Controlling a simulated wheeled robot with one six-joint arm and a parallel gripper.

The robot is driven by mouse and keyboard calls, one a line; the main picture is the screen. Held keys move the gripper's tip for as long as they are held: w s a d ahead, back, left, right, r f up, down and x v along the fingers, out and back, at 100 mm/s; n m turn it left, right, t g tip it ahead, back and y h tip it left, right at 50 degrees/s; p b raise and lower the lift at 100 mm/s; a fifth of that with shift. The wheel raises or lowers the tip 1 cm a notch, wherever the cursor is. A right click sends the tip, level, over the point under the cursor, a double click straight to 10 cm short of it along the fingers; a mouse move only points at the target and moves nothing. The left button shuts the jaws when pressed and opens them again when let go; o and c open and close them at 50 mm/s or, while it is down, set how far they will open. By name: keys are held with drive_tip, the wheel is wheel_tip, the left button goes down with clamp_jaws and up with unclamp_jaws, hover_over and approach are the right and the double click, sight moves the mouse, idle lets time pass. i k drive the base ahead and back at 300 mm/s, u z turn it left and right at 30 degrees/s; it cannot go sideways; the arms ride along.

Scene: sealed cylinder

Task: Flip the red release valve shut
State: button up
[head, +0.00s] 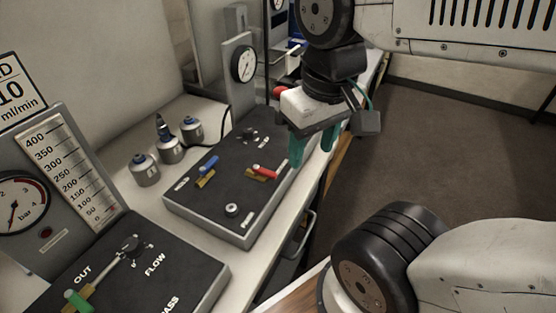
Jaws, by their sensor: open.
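The red release valve (265,171) is a small red lever on a brass fitting, on the dark top of the middle panel box. The lever slants down to the right, and a small pale label stands near its right end. My gripper (312,153) has two teal fingers pointing down, apart and with nothing seen between them. It is above and to the right of the red valve, near the panel's right edge, and does not appear to touch the valve. The gripper body hides part of the panel's far end.
A blue-handled valve (209,164) and a round knob (232,209) share the panel (190,204). A gauge (244,64) stands behind it. Metal canisters (146,168) stand at left. A second panel with a green-handled lever (77,299) is at lower left. Open floor (460,130) lies right.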

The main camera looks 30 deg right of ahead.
sight(259, 170)
drive_tip(key=u, duration=0.05)
drive_tip(key=k, duration=1)
drive_tip(key=u, duration=0.45)
drive_tip(key=i, duration=0.7)
drive_tip(key=z, duration=0.75)
